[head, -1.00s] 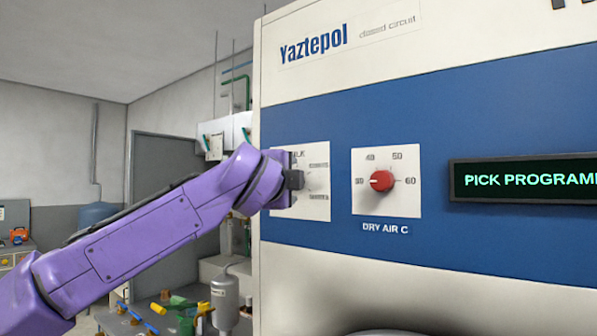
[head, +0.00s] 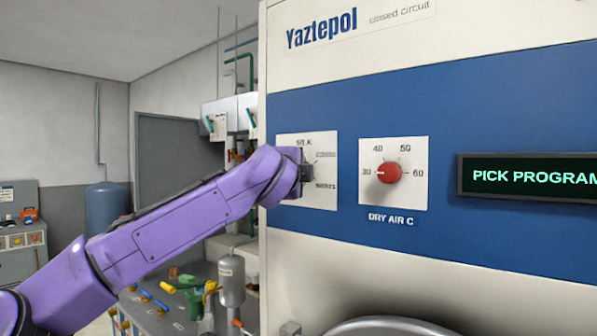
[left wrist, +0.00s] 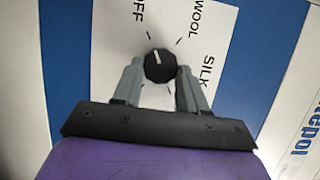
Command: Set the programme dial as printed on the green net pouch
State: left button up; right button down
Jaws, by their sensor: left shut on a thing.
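The programme dial (left wrist: 159,65) is a round black knob with a white pointer mark, on a white plate (head: 320,145) on the blue band of the machine. In the left wrist view the mark points up and slightly left, seemingly between the OFF and WOOL labels; SILK is to the right. My left gripper (left wrist: 157,78) is shut on the dial, one finger on each side. In the head view my gripper hides the dial and part of its plate. The green net pouch and my right gripper are not in view.
A red DRY AIR C dial (head: 389,173) sits to the right, pointing near 30. A display (head: 530,176) reads PICK PROGRAM, cut off at the edge. A cluttered bench (head: 150,315) with bottles stands below left of the machine.

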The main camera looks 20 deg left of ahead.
pick_arm(q)
jog(key=m+b, duration=0.1)
jog(key=b, duration=0.1)
jog(key=m+t+b, duration=0.1)
jog(key=m, duration=0.1)
jog(key=m+t+b, duration=0.1)
jog(key=m+b, duration=0.1)
jog(key=shift+a+f+b, duration=0.2)
jog(key=shift+a+b, duration=0.15)
jog(key=m+h+b, duration=0.1)
jog(key=m, duration=0.1)
jog(key=m+t, duration=0.1)
jog(key=m, duration=0.1)
jog(key=shift+w+a+m+h+b, duration=0.1)
jog(key=shift+a+m+h+b, duration=0.05)
jog(key=shift+m+h+b, duration=0.2)
jog(key=shift+w+a+m+g+h+p, duration=0.25)
jog(key=shift+m+h+p, duration=1.15)
jog(key=shift+m, duration=2.1)
jog(key=shift+s+m+g+h+p, duration=0.1)
jog(key=shift+m+g+h+p, duration=0.55)
jog(key=shift+m+h, duration=2.15)
jog(key=shift+w+a+m+g+h+p, duration=0.15)
jog(key=shift+m+h+p, duration=0.95)
jog(key=shift+m, duration=3.15)
jog(key=shift+f, duration=0.1)
